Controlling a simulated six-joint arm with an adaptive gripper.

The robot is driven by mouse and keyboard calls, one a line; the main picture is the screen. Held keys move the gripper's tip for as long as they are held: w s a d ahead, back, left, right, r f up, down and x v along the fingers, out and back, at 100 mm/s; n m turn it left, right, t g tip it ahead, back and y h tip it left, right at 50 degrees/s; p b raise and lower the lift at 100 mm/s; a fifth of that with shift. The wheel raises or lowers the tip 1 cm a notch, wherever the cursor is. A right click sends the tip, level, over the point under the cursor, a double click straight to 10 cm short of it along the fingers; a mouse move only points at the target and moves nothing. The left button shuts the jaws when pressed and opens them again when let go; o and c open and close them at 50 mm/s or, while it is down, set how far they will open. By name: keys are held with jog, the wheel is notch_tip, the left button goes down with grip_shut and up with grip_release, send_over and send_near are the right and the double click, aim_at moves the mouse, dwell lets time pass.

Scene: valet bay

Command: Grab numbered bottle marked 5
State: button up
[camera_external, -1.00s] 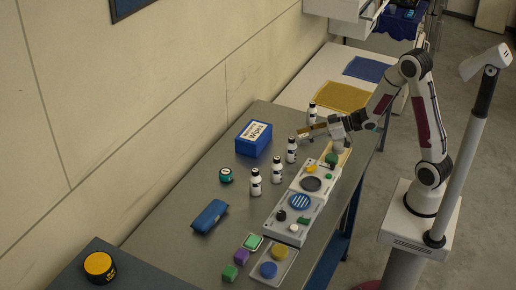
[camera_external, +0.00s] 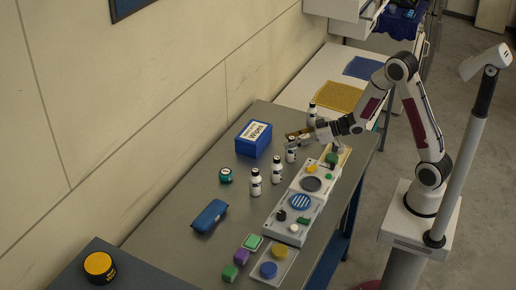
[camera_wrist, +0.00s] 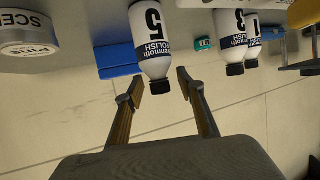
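The white bottle marked 5 (camera_wrist: 152,42), with a black cap, shows large and upside down in the wrist view. In the external view it appears to be the bottle (camera_external: 291,155) partly hidden by my gripper (camera_external: 296,136). In the wrist view my gripper (camera_wrist: 160,84) is open, with its two fingers apart on either side of the line to the bottle's cap. The fingertips are near the cap end; I cannot tell whether they touch it. Bottles marked 3 (camera_wrist: 230,40) and 1 (camera_wrist: 252,38) stand to the right in the wrist view.
A blue wipes box (camera_external: 253,146) stands behind the bottles. Grey trays (camera_external: 281,217) with coloured pieces lie right of the bottle row.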

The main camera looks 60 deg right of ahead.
dwell(0.4)
grip_shut()
jog(key=shift+r, duration=0.2)
jog(key=shift+r, duration=4.85)
